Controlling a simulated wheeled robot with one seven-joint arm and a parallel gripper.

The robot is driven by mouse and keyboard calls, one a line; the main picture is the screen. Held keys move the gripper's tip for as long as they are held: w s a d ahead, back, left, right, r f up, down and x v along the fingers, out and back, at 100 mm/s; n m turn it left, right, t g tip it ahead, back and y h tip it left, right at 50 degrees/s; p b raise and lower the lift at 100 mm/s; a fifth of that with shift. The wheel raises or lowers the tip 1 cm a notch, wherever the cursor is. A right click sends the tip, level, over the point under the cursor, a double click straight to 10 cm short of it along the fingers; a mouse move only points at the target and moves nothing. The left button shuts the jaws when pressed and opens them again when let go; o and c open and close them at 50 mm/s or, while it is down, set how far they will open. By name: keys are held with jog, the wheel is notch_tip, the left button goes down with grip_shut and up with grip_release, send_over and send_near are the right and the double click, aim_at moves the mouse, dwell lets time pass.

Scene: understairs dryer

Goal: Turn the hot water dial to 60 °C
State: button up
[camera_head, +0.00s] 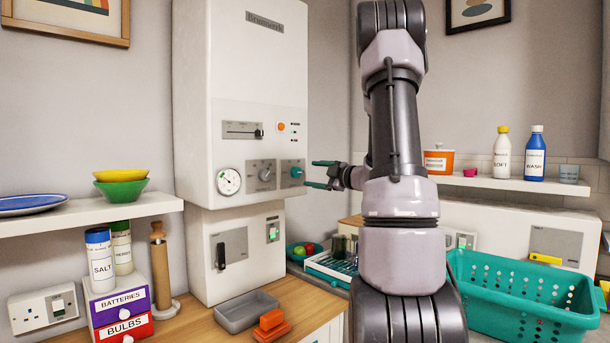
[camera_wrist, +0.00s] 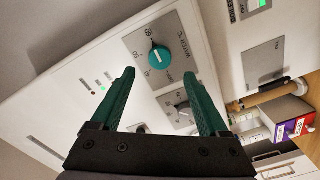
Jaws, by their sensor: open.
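The hot water dial is a round teal knob (camera_head: 296,172) on a grey plate at the lower right of the white boiler's front. In the wrist view the dial (camera_wrist: 160,57) sits ahead of the fingers, with "WATER °C" and numbers printed around it. A pale mark shows on the knob, but I cannot tell its exact setting. My gripper (camera_head: 311,174) is open and empty, just right of the dial in the head view. Its teal fingers (camera_wrist: 160,73) point towards the boiler, one to each side of the dial, and appear short of it.
A grey dial (camera_head: 264,173) is beside the teal one, with a round gauge (camera_head: 229,181) further left. A slider (camera_head: 242,131) and an orange button (camera_head: 281,127) are above. Below are a wooden counter, a grey tray (camera_head: 246,311) and a teal basket (camera_head: 520,300) at right.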

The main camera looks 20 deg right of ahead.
jog(key=shift+v, duration=2.3)
jog(key=s+a+n+g+y, duration=0.1)
jog(key=s+a+n+g, duration=0.25)
jog(key=a+n, duration=0.4)
jog(key=s+a+r+n+g+y, duration=0.1)
jog(key=s+a+n+g, duration=0.1)
jog(key=s+a+n, duration=0.4)
jog(key=s+a+n+g+y, duration=0.2)
jog(key=a+n+g, duration=0.1)
jog(key=a+n, duration=0.55)
jog(key=s+n+g+h, duration=0.1)
jog(key=s+n+h, duration=0.7)
jog(key=n, duration=2.2)
jog(key=s, duration=0.7)
jog(key=shift+f, duration=0.4)
